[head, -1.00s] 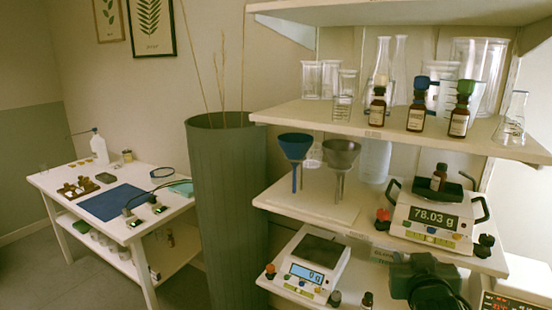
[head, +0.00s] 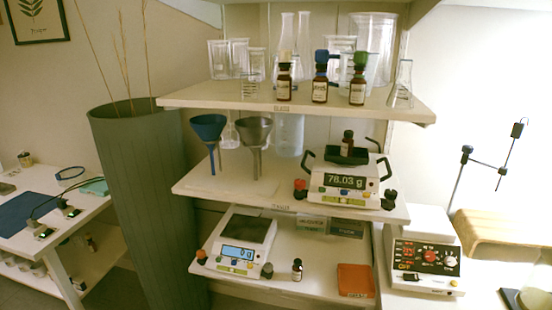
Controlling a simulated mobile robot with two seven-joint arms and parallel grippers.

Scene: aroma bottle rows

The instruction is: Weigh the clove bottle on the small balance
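Another brown bottle (head: 347,146) stands on the pan of the middle-shelf balance (head: 330,197), which reads 78.03 g. A small dark bottle (head: 297,270) stands on the lower shelf, right of the lower balance (head: 222,268). That balance has an empty pan and reads 0 g. The labels are too small to read, so I cannot tell which bottle is clove. Neither gripper is in view.
Blue (head: 208,128) and grey (head: 255,130) funnels stand on the middle shelf. Glassware (head: 287,60) fills the upper shelf's back. An orange box (head: 355,280) lies lower right. A device with dials (head: 425,262) stands right. A tall green planter (head: 145,190) stands left.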

